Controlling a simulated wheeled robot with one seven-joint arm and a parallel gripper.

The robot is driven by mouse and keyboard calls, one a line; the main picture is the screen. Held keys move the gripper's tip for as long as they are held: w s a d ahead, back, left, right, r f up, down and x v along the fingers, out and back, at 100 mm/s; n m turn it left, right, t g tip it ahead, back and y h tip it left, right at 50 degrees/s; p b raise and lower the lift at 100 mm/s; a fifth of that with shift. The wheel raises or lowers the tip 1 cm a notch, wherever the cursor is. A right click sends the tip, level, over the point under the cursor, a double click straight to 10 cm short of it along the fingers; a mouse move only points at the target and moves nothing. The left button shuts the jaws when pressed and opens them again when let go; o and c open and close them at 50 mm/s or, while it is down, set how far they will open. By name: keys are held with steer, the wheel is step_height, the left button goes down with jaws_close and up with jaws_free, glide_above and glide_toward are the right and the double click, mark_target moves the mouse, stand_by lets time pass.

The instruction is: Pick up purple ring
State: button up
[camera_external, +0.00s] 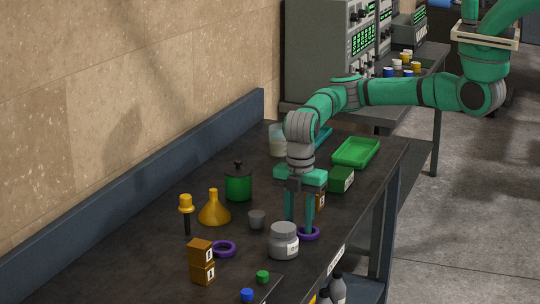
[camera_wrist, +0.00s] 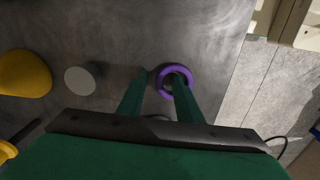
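A purple ring (camera_external: 308,233) lies on the dark table near its right edge, just right of the grey jar. It also shows in the wrist view (camera_wrist: 162,70). My gripper (camera_external: 299,227) points down at this ring with its two green fingers apart. In the wrist view, my gripper (camera_wrist: 159,75) has its right fingertip over the ring's hole and its left fingertip just outside the ring's left side. The ring's left wall appears between them; I cannot tell whether they touch it.
A grey jar (camera_external: 283,243) stands close to my fingers. A small grey cup (camera_external: 257,219), yellow funnel (camera_external: 214,211), green pot (camera_external: 238,186), orange boxes (camera_external: 202,262) and green tray (camera_external: 356,152) stand around. The table edge is close on the right.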

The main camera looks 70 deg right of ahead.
mark_target(299, 228)
jaws_close()
steer(key=shift+r, duration=0.45)
step_height(299, 228, up, 3)
steer(key=shift+f, duration=0.2)
steer(key=s+d+r, duration=0.7)
steer(key=s+r, duration=0.2)
steer(key=s, duration=0.3)
steer(key=shift+d+r, duration=0.15)
steer(key=shift+r, duration=0.15)
